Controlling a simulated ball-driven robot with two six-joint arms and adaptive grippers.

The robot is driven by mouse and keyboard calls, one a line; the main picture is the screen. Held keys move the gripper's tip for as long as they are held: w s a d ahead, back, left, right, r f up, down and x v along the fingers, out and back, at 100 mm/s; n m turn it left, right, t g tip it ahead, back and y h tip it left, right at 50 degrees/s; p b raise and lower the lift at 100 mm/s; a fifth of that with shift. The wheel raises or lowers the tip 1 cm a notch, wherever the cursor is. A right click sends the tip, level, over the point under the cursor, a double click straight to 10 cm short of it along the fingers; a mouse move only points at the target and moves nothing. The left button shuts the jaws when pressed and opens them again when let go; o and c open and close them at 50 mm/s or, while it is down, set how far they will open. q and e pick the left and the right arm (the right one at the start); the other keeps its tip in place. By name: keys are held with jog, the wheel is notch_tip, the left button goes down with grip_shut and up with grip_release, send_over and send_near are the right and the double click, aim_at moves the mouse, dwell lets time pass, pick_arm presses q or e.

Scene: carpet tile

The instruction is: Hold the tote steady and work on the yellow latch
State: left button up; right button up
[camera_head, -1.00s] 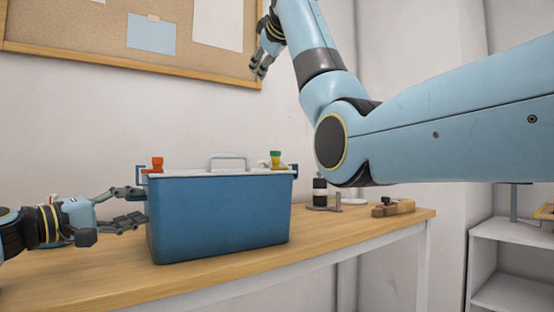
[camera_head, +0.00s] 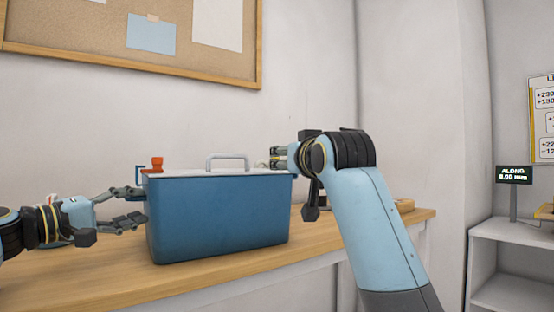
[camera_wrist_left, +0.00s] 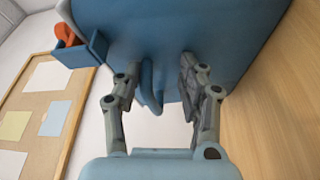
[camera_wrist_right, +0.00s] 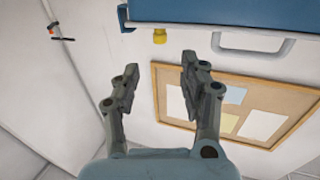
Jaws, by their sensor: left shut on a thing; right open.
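The blue tote (camera_head: 218,222) stands upright on the wooden bench, its pale lid on. My left gripper (camera_head: 143,207) is at its left end; in the left wrist view its fingers are closed about a blue grip (camera_wrist_left: 151,88) on the tote's end wall. My right gripper (camera_head: 275,157) is at the tote's upper right corner and hides most of the latch there in the head view. In the right wrist view the yellow latch (camera_wrist_right: 160,36) hangs at the tote's rim, just beyond the open, empty fingers (camera_wrist_right: 161,68) and apart from them.
An orange latch (camera_head: 157,164) is at the lid's left end. A grey handle (camera_head: 228,157) rises from the lid. A wooden object (camera_head: 404,205) lies at the bench's right end, partly behind my right arm. A display (camera_head: 513,175) reading "ALONG 0.00 mm" stands on white shelving.

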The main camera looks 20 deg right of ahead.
jog(key=w, duration=0.9)
jog(key=shift+w+d, duration=0.4)
grip_shut()
